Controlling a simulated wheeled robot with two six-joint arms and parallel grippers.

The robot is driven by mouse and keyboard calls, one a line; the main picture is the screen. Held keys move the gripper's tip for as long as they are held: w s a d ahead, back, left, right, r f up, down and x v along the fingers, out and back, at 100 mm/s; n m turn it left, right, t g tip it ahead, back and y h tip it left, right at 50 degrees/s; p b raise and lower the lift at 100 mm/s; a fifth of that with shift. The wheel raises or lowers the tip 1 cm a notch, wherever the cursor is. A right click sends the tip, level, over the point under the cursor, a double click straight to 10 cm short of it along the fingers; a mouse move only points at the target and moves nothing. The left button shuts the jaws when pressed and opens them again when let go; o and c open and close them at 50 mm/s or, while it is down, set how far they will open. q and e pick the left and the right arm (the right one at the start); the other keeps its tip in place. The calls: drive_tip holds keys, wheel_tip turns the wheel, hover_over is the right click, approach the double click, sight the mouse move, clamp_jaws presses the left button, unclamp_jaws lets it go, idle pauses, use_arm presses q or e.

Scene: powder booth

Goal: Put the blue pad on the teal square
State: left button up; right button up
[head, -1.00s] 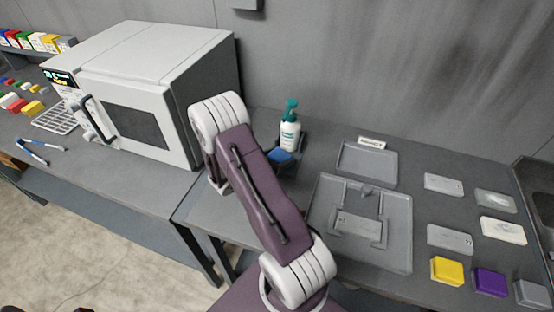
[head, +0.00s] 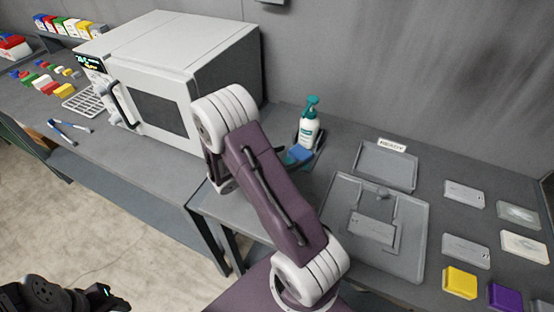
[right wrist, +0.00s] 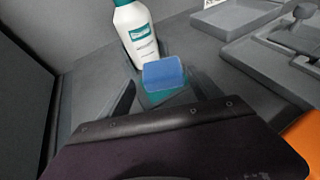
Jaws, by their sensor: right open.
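The blue pad (head: 300,152) lies on the side table just in front of the white bottle with a teal pump. The teal square (right wrist: 165,98) shows as a strip under the pad's near side in the right wrist view, and the pad (right wrist: 163,72) appears to lie on it. My right gripper (right wrist: 163,88) is open, its dark fingers apart on either side of the pad and square. Its forearm hides part of the table in the head view. A dark part of my left arm shows at the bottom left; its jaws cannot be made out.
The bottle (head: 309,128) stands close behind the pad. A white oven (head: 168,85) is to the left. To the right are a grey fixture plate (head: 407,262), a READY tray (head: 388,168), several grey plates, a yellow block (head: 460,282) and a purple block (head: 504,297).

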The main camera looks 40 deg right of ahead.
drive_tip(key=v, duration=0.6)
drive_tip(key=shift+r, duration=0.1)
idle(0.3)
